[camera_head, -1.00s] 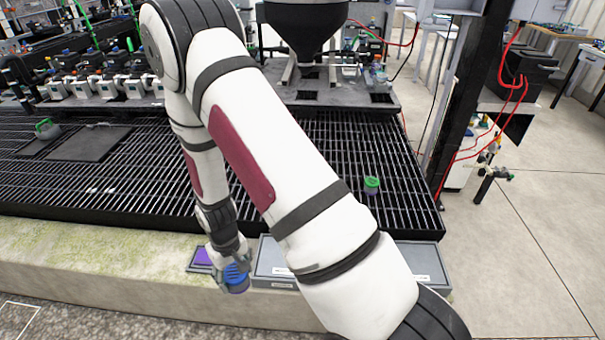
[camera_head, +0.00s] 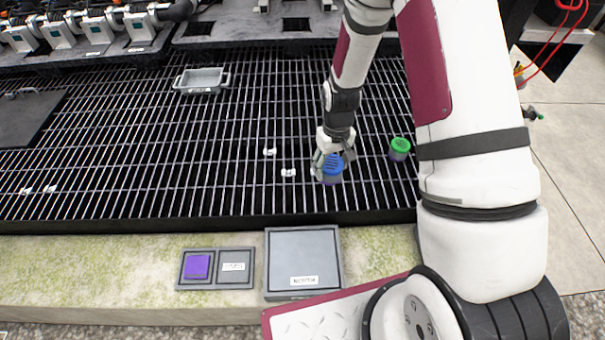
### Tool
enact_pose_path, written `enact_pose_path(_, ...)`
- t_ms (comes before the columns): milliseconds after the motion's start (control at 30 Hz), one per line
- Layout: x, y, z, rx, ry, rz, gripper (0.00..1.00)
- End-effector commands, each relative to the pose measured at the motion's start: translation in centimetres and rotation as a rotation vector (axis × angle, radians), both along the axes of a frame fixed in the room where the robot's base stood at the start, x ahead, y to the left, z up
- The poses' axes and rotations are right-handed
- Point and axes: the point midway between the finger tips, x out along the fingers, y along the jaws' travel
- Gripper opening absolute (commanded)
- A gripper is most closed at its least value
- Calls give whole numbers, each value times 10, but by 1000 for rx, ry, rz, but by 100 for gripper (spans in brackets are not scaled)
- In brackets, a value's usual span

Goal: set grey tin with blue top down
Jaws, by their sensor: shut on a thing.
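The grey tin with the blue top (camera_head: 332,172) is held upright at or just above the black slatted grate (camera_head: 230,160). I cannot tell whether its base touches the slats. My gripper (camera_head: 331,158) is shut on it from above, its fingers at the sides of the blue top. The wrist hides part of the top.
A similar tin with a green top (camera_head: 400,149) stands on the grate to the right, close to my arm. A grey tray with handles (camera_head: 202,81) sits farther back left. Small white pieces (camera_head: 288,173) lie left of the tin. A grey box (camera_head: 304,262) and a purple-squared panel (camera_head: 198,266) are on the front ledge.

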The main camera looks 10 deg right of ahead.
Motion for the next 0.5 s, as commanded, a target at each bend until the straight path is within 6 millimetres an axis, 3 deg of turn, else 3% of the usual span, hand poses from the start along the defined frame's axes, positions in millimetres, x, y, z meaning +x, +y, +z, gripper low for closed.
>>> enact_pose_path(33,11,-2,-13,0,-2,13,26)
enact_pose_path(500,71,-26,-64,-2,-4,155,26)
